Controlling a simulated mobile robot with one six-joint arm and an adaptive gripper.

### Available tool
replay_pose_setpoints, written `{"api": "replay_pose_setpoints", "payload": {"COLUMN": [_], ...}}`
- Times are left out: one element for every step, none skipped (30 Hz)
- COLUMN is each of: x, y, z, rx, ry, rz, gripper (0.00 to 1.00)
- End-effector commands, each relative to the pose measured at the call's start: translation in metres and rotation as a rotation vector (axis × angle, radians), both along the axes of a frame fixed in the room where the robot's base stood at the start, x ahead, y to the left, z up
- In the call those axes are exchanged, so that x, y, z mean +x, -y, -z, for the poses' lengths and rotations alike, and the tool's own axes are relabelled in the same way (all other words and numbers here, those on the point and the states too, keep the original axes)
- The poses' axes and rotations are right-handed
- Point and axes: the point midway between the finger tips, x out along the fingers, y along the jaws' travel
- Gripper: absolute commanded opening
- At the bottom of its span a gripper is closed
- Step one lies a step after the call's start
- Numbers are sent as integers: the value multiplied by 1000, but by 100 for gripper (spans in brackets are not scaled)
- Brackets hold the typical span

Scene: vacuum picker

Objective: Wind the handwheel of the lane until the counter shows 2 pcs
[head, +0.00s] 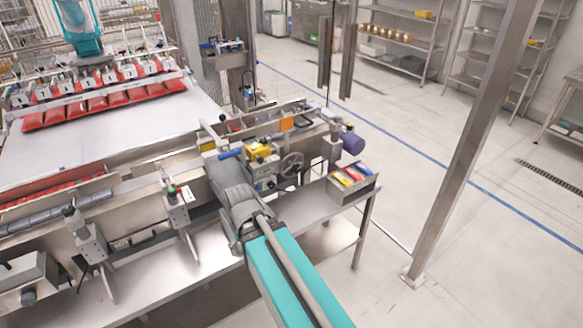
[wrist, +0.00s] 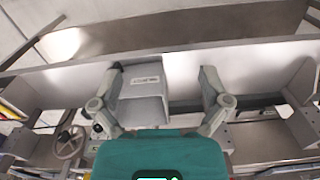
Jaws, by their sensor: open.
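The handwheel (head: 292,164) is a grey spoked wheel on the front of the lane (head: 130,183), right of my arm's end in the head view. It also shows at the lower left of the wrist view (wrist: 70,143), outside my fingers and apart from them. My gripper (wrist: 160,72) is open, its two fingers spread wide. A grey box with a small label (wrist: 147,88) shows between the fingers; I cannot tell whether they touch it. In the head view my arm hides part of the lane. No counter reading is legible in either view.
A yellow part (head: 258,150) sits on the lane left of the handwheel. A purple cylinder (head: 352,142) sticks out to its right. A tray (head: 352,181) with red, yellow and blue items stands below. A steel post (head: 465,140) rises at right, with open floor around it.

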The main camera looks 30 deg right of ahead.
Motion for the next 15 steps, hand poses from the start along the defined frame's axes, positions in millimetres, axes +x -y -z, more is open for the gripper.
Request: {"api": "replay_pose_setpoints", "payload": {"x": [0,0,1,1,1,1,2,2,2,3,3,4,4,4,5], "y": [0,0,0,0,0,0,0,0,0,0,0,0,0,1,1], "z": [-16,-21,-28,-34,-39,-45,-49,-52,-56,-58,-61,-64,-66,-68,-71], "rx": [1,1,2,2,3,5,6,8,10,12,13,16,18,20,23], "ry": [0,1,1,2,2,3,4,5,6,7,8,9,10,11,13], "rz": [0,0,0,0,0,0,0,-1,-1,-1,-1,-1,-2,-2,-2], "gripper": [96,96,96,96,96,96,96,96,96,96,96,96,96,96,96]}}
